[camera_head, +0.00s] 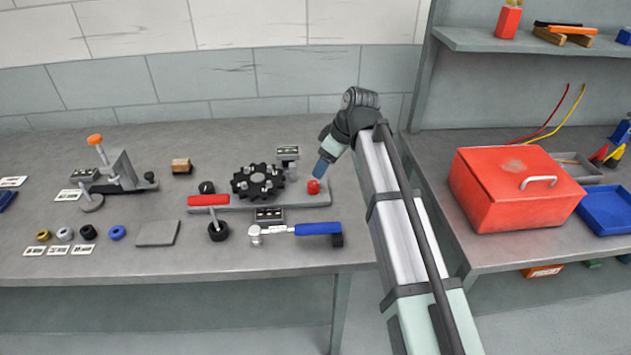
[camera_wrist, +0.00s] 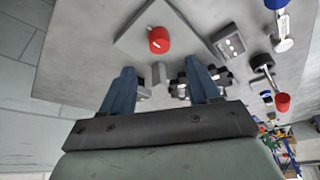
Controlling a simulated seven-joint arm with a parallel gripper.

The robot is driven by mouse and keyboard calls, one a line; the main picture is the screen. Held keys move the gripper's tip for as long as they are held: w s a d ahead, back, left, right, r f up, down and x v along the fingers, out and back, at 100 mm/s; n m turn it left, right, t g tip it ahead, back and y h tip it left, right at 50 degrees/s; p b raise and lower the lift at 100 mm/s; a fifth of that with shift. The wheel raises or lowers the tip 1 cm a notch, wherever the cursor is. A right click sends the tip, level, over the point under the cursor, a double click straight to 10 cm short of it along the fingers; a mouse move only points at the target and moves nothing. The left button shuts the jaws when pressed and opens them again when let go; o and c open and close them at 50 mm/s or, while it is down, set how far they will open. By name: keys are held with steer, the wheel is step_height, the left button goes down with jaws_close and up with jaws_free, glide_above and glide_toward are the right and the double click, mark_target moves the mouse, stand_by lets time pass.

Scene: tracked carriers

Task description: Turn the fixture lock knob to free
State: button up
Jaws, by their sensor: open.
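The red knob (camera_head: 313,187) sits at the right end of the grey fixture plate (camera_head: 290,203). In the wrist view the red knob (camera_wrist: 158,41) carries a pale mark on its top and stands beyond the fingertips. A black toothed wheel (camera_head: 257,182) is mounted on the plate; it shows partly behind the right finger in the wrist view (camera_wrist: 180,88). My gripper (camera_head: 321,168) is above and close to the red knob, apart from it. Its two blue fingers (camera_wrist: 160,70) are open with nothing held between them.
A blue-handled tool (camera_head: 318,228) lies in front of the plate. A black-and-white marked block (camera_head: 269,214) stands near it. A red box (camera_head: 505,200) stands on the right bench.

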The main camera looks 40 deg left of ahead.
mark_target(314, 184)
steer(key=x, duration=0.8)
steer(key=shift+a+f, duration=0.1)
steer(key=shift+f, duration=0.1)
steer(key=c, duration=1)
